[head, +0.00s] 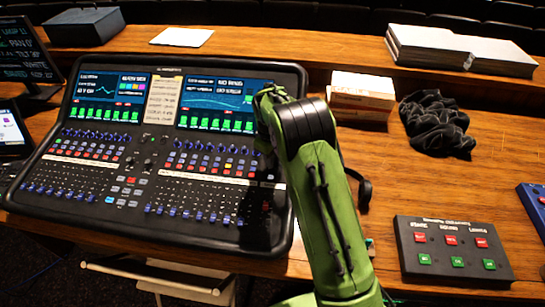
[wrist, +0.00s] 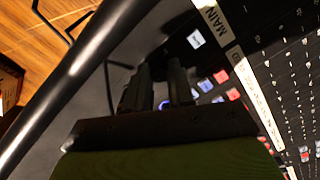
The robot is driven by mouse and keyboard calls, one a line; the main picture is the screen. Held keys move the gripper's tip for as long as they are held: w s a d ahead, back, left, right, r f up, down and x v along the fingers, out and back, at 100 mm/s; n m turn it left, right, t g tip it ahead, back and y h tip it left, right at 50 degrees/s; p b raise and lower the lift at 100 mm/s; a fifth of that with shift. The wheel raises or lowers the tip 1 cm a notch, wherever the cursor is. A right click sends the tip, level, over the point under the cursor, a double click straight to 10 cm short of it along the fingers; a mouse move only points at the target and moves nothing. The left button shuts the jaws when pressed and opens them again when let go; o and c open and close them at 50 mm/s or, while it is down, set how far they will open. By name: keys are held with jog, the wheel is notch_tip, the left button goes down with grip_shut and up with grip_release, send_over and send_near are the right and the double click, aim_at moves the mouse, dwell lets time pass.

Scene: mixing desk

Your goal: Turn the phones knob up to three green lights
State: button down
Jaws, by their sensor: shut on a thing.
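The mixing desk (head: 150,150) lies tilted on the wooden table, with two lit screens and rows of knobs and faders. In the wrist view, my gripper (wrist: 158,72) is at the desk's black edge strip, beside lit buttons. Its fingers are close together, shut on what I take to be the phones knob; the fingers hide nearly all of it. A small blue patch shows between the fingers. No label for this knob can be read, and no green lights beside it can be made out. In the head view, my green arm hides the gripper and the desk's right edge.
A control box (head: 455,250) with red and green buttons sits at the right front. The wood between my arm and the control box is mostly clear.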

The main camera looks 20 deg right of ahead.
jog(key=m, duration=1.1)
jog(key=shift+y, duration=0.3)
dwell(0.5)
jog(key=c, duration=1)
grip_release()
jog(key=r, duration=0.5)
jog(key=r+p, duration=0.1)
jog(key=r, duration=0.4)
jog(key=r+p, duration=0.1)
jog(key=r, duration=0.4)
jog(key=shift+s+a+r, duration=0.1)
jog(key=shift+s+r, duration=0.25)
jog(key=shift+r, duration=0.05)
